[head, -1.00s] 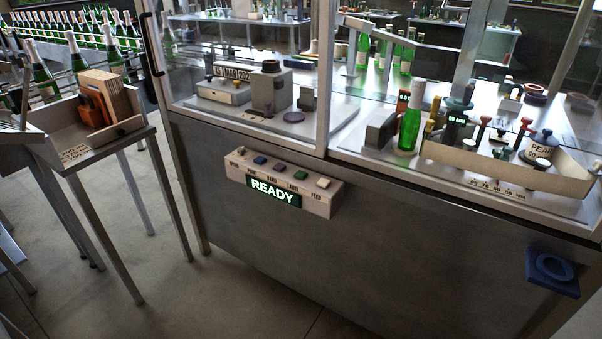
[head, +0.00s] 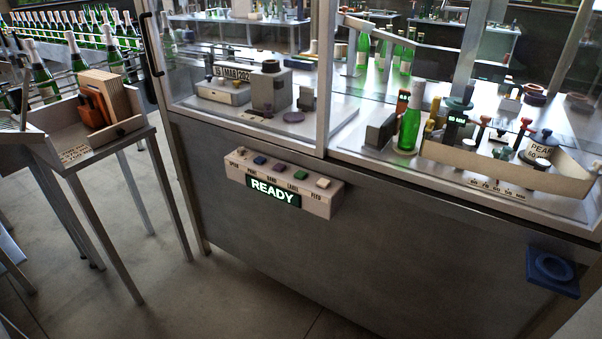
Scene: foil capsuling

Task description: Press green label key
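The key panel (head: 318,203) is a beige box on the front of the grey machine, with a lit display (head: 272,191) reading READY. A row of keys runs along its sloped top. The green key (head: 300,174) sits above the LABEL marking, between a purple key (head: 279,167) and a cream key (head: 323,182). A blue key (head: 260,160) and a pale key (head: 241,151) are to the left. Nothing covers the keys. Neither of my grippers is in the head view.
A green bottle (head: 409,128) stands on the machine deck behind a low beige tray wall (head: 480,164). A side table (head: 130,134) with a wooden block (head: 110,97) stands at the left. A blue ring holder (head: 552,268) juts from the front at lower right. The space before the panel is clear.

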